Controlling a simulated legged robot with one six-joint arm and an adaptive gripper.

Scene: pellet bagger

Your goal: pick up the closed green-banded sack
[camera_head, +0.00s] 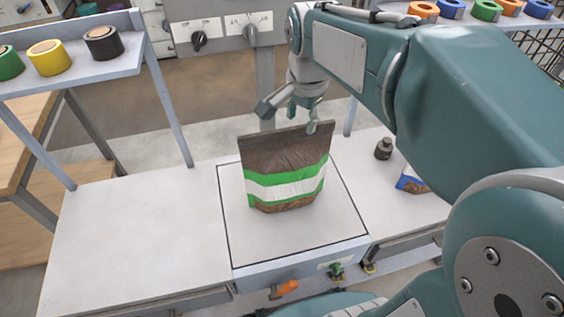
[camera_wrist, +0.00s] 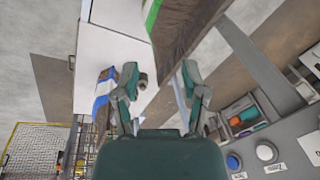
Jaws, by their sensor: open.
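The green-banded sack (camera_head: 284,160) is brown with green and white bands. It stands upright on the square plate (camera_head: 240,240) in the middle of the table, and its straight top edge looks closed. It also shows in the wrist view (camera_wrist: 185,25), beyond my right-hand finger. My gripper (camera_head: 290,117) is open and empty, with its fingers spread at the sack's top edge in the head view. The wrist view shows both fingers (camera_wrist: 160,95) with nothing held between them. I cannot tell whether a finger touches the sack.
A blue-banded sack (camera_head: 411,180) and a small dark weight (camera_head: 383,149) are on the table's right side. A shelf with tape rolls (camera_head: 50,57) is at the left. A control panel (camera_head: 221,33) on a post stands behind. The table's left part is clear.

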